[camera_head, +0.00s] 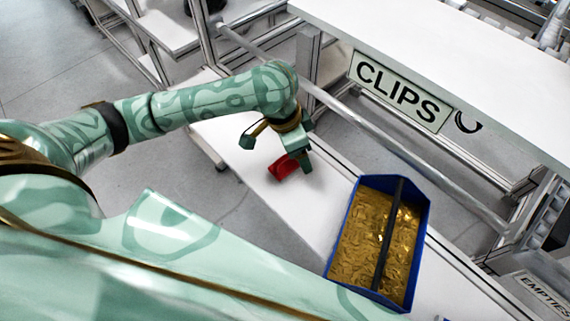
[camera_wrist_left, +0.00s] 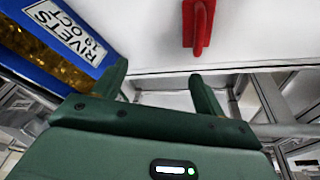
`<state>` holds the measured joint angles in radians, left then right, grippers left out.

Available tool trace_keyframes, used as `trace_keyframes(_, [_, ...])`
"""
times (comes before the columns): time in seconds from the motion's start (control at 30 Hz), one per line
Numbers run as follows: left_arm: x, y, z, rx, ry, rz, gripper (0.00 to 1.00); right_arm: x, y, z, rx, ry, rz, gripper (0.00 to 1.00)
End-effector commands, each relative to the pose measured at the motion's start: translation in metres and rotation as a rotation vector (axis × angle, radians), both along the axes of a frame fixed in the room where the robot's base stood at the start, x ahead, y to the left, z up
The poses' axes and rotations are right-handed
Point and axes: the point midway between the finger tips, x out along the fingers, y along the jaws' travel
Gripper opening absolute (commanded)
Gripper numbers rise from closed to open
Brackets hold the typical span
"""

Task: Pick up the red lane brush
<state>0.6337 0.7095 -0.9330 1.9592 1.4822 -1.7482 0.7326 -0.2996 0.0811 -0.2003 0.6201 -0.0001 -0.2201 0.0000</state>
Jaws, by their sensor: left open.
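The red lane brush (camera_head: 283,167) lies on the white bench top, just beside and partly below my left gripper in the head view. My left gripper (camera_head: 276,152) is open and empty, with its two fingers well apart. In the left wrist view the red brush (camera_wrist_left: 199,25) shows at the top, beyond the fingertips and nearer the right finger. The open jaws (camera_wrist_left: 158,82) do not enclose it there. Part of the brush may be hidden behind a finger in the head view. My right gripper is not in view.
A blue bin (camera_head: 353,217) of brass-coloured pieces, crossed by a dark bar, stands right of the brush. Its label (camera_wrist_left: 66,30) reads RIVETS 19 OCT. A raised shelf with a CLIPS sign (camera_head: 399,91) and a metal rail lie behind. Bare white bench surrounds the brush.

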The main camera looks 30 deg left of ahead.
Motion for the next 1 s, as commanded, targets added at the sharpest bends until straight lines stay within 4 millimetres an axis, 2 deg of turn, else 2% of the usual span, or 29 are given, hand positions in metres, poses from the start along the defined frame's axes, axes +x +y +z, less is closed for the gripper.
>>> trace_keyframes(0.03, [0.011, 0.023, 0.011, 0.032, 0.056, 0.061, 0.72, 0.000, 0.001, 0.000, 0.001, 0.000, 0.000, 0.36])
trace_keyframes(0.13, [0.017, 0.055, 0.027, 0.055, 0.174, 0.189, 0.72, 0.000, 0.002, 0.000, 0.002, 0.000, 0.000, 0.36])
trace_keyframes(0.2, [0.020, 0.071, 0.038, 0.060, 0.229, 0.261, 0.72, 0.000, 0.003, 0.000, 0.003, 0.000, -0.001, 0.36])
trace_keyframes(0.33, [0.021, 0.083, 0.045, 0.058, 0.282, 0.329, 0.72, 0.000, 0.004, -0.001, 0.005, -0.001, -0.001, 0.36])
trace_keyframes(0.47, [0.018, 0.080, 0.024, 0.055, 0.295, 0.337, 0.72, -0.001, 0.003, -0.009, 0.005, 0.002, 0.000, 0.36])
trace_keyframes(0.6, [0.015, 0.073, -0.013, 0.055, 0.296, 0.336, 0.72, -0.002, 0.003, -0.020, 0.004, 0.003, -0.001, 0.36])
trace_keyframes(0.73, [0.013, 0.067, -0.041, 0.054, 0.293, 0.336, 0.72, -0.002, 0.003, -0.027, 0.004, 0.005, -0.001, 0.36])
trace_keyframes(0.83, [0.012, 0.065, -0.054, 0.055, 0.291, 0.334, 0.72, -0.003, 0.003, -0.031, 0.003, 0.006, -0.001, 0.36])
trace_keyframes(1.0, [0.013, 0.062, -0.063, 0.054, 0.289, 0.333, 0.72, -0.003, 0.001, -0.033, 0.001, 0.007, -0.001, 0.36])
